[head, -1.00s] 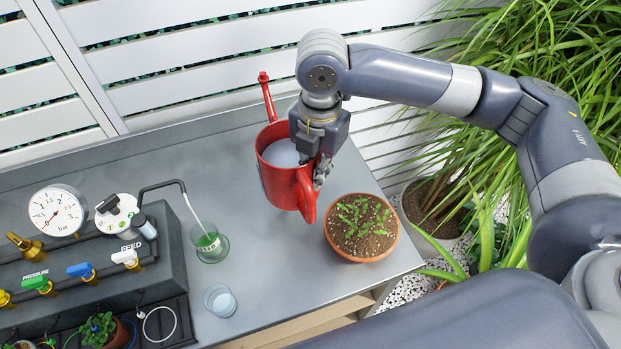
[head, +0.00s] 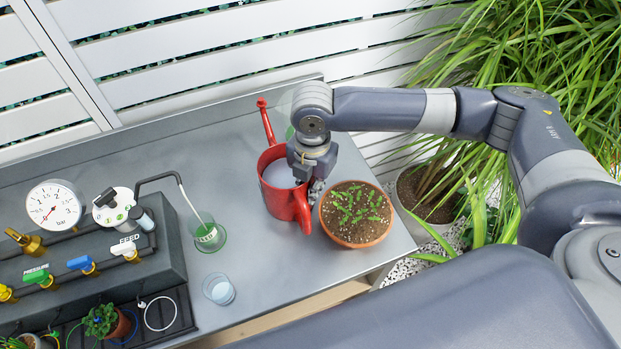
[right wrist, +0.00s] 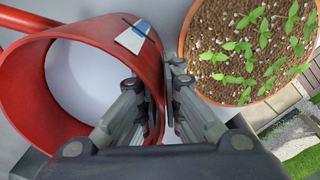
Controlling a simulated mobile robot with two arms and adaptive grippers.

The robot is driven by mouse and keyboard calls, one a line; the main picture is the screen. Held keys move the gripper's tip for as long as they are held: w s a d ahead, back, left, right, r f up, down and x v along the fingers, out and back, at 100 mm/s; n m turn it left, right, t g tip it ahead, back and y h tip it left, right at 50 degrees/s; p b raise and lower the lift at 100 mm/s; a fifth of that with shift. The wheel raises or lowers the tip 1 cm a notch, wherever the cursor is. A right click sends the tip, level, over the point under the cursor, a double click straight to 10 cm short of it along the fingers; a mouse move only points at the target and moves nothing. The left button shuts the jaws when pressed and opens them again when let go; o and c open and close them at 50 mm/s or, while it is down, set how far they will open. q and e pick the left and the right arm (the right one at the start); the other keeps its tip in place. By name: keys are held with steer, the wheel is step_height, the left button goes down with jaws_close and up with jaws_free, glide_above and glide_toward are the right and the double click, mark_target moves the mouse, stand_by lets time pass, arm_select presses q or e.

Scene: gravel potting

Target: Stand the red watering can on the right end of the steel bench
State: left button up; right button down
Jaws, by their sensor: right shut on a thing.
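The red watering can (head: 287,206) is upright at the right end of the steel bench (head: 262,254), with its spout toward the back. Pale liquid shows inside it. It stands on the bench or very slightly above it; its base contact is not clear. My right gripper (head: 311,176) is at the can's right side, shut on it. My left gripper is out of view.
A terracotta pot with seedlings (head: 357,236) stands right beside the can, near the bench's right edge. A glass with green content (head: 207,237) and a clear beaker (head: 219,289) stand to the left, beside the gauge and valve block (head: 95,260). Bare bench lies between them and the can.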

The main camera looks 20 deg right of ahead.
steer(key=shift+w+a+r, duration=0.15)
steer(key=shift+r, duration=0.05)
steer(key=c, duration=2.1)
jaws_free()
steer(key=shift+f, duration=0.25)
steer(key=o, duration=0.3)
steer(key=shift+s+r, duration=0.1)
steer(key=shift+s, duration=0.15)
steer(key=shift+o, duration=0.2)
step_height(320, 180, up, 12)
steer(key=shift+r+b, duration=0.1)
steer(key=shift+b, duration=0.3)
steer(key=shift+d, duration=0.2)
